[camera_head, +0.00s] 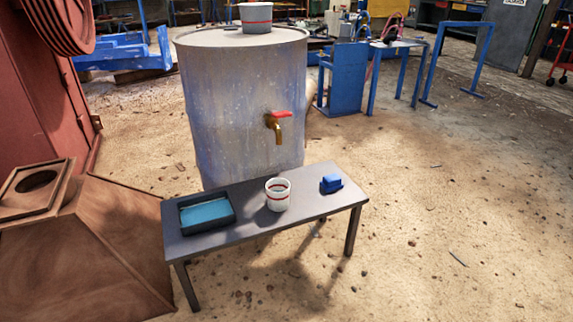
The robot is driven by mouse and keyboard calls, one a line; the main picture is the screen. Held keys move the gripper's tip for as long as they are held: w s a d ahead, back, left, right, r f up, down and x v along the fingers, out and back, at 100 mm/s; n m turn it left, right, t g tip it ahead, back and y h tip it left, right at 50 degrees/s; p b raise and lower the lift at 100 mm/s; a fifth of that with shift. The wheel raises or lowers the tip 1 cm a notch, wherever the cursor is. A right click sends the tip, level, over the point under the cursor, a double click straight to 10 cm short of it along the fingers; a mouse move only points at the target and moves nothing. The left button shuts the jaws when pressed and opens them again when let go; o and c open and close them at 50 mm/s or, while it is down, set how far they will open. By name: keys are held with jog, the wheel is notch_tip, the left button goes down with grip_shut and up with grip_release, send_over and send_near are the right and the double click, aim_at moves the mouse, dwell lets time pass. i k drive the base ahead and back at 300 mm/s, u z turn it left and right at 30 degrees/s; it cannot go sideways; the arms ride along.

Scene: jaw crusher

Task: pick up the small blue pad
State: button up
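A small blue block-like thing (331,183), which looks like the blue pad, sits on the right part of a low dark grey table (248,226). It has a darker blue lower part. A white cup with a red band (278,194) stands to its left, apart from it. At the table's left end is a black tray (207,213) with a blue-teal inside; whether that is liquid or a flat sheet I cannot tell. My gripper is not in view.
A large metal drum (243,100) with a red-handled brass tap (277,125) stands right behind the table. A pot (256,17) rests on the drum. A brown sloped metal piece (85,250) is close at the left. The sandy floor at the right is mostly open.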

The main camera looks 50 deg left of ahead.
aim_at(332, 181)
jog(key=u, duration=0.8)
jog(key=i, duration=0.65)
jog(key=u, duration=0.8)
